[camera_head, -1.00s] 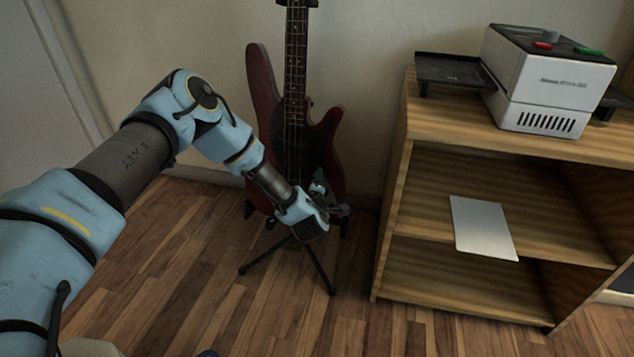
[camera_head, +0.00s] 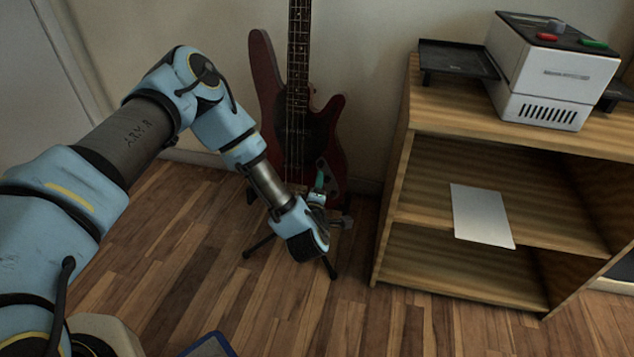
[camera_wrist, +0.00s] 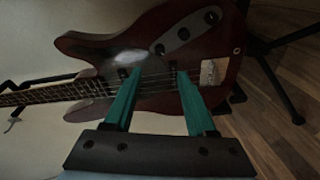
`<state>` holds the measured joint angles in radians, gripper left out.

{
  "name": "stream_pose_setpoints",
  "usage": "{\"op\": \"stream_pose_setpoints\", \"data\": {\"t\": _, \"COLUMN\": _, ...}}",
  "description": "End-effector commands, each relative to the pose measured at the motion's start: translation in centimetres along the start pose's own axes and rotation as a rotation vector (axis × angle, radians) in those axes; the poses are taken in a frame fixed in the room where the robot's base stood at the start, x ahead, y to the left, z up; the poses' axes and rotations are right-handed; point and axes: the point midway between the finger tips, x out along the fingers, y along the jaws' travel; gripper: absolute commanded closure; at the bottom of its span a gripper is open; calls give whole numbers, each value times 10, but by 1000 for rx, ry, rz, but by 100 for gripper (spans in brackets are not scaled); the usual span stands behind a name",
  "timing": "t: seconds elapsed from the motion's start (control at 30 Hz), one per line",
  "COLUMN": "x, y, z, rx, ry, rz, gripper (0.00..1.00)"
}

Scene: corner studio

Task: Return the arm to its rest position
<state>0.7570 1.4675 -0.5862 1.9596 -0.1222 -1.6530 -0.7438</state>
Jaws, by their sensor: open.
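My arm reaches in from the left in the head view, bent at the elbow. My gripper (camera_head: 330,200) is at its far end, in front of the lower body of a red bass guitar (camera_head: 334,140). In the wrist view my gripper (camera_wrist: 155,85) shows two teal fingers spread apart with nothing between them. The guitar (camera_wrist: 125,45) lies beyond the fingertips in that view. I cannot tell the exact gap between fingers and guitar.
The guitar leans on a black stand (camera_head: 262,246). A wooden shelf unit (camera_head: 400,170) stands at right, with a white sheet (camera_head: 482,215) on its middle shelf. A white machine (camera_head: 545,85) and a black tray (camera_head: 455,60) are on top.

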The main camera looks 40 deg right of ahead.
Motion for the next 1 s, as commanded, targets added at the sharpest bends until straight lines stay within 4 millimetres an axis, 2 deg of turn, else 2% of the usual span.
{"op": "stream_pose_setpoints", "data": {"t": 0.43, "x": 1, "y": 0, "z": 0, "rx": 0, "ry": 0, "rz": 0, "gripper": 44}}
{"op": "stream_pose_setpoints", "data": {"t": 0.57, "x": 6, "y": 6, "z": -11, "rx": 28, "ry": -14, "rz": -10, "gripper": 44}}
{"op": "stream_pose_setpoints", "data": {"t": 0.67, "x": 16, "y": 16, "z": -34, "rx": 96, "ry": -51, "rz": -39, "gripper": 44}}
{"op": "stream_pose_setpoints", "data": {"t": 0.77, "x": 24, "y": 27, "z": -72, "rx": 204, "ry": -103, "rz": -95, "gripper": 44}}
{"op": "stream_pose_setpoints", "data": {"t": 0.87, "x": 23, "y": 34, "z": -118, "rx": 320, "ry": -154, "rz": -173, "gripper": 44}}
{"op": "stream_pose_setpoints", "data": {"t": 1.0, "x": 4, "y": 37, "z": -187, "rx": 470, "ry": -217, "rz": -303, "gripper": 44}}
